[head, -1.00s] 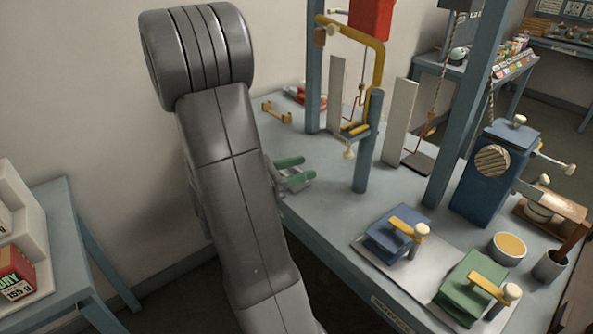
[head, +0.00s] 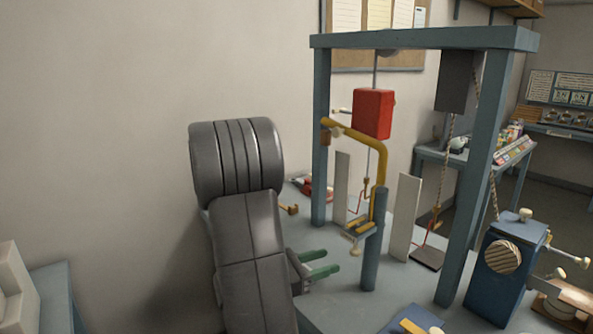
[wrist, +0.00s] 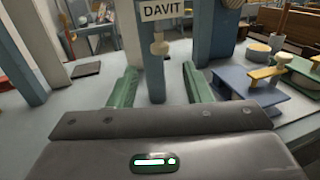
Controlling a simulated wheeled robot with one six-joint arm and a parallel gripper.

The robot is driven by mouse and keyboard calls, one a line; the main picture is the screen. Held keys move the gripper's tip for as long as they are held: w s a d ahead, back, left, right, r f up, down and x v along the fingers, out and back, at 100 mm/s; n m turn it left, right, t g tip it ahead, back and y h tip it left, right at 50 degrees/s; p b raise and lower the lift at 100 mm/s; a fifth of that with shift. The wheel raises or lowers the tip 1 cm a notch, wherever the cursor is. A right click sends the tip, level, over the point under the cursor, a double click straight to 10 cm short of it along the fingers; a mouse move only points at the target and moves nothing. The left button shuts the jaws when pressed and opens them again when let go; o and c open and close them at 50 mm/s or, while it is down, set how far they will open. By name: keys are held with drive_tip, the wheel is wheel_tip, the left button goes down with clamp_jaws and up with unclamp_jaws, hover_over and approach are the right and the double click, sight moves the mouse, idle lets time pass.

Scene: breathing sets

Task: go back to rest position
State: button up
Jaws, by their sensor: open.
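My gripper (head: 322,264) shows in the head view just right of my grey arm, low over the left part of the blue-grey table. Its two green fingers are apart with nothing between them. In the wrist view the open fingers (wrist: 160,88) point at a blue post with a sign reading DAVIT (wrist: 160,10), with a pale knob (wrist: 159,47) under the sign. The post's foot appears between or just beyond the fingertips. I cannot tell how far apart fingers and post are.
A blue frame (head: 425,38) holds a hanging red block (head: 373,114). A yellow bracket (head: 380,170) tops the davit post (head: 373,245). White upright panels (head: 404,217) stand nearby. A blue winch box (head: 505,265) is at right. The wall is close behind my arm.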

sight(351, 253)
drive_tip(key=shift+p+x, duration=0.65)
drive_tip(key=shift+x, duration=3.85)
drive_tip(key=shift+a, duration=0.15)
drive_tip(key=b+v, duration=0.2)
drive_tip(key=v, duration=1.1)
drive_tip(key=p+x, duration=0.2)
drive_tip(key=x, duration=1.1)
drive_tip(key=shift+s, duration=0.1)
drive_tip(key=f, duration=0.2)
drive_tip(key=shift+d+f+b, duration=0.25)
drive_tip(key=shift+b, duration=0.15)
drive_tip(key=b+v, duration=0.2)
drive_tip(key=v, duration=1.1)
drive_tip(key=shift+a+r, duration=0.2)
drive_tip(key=shift+a, duration=0.2)
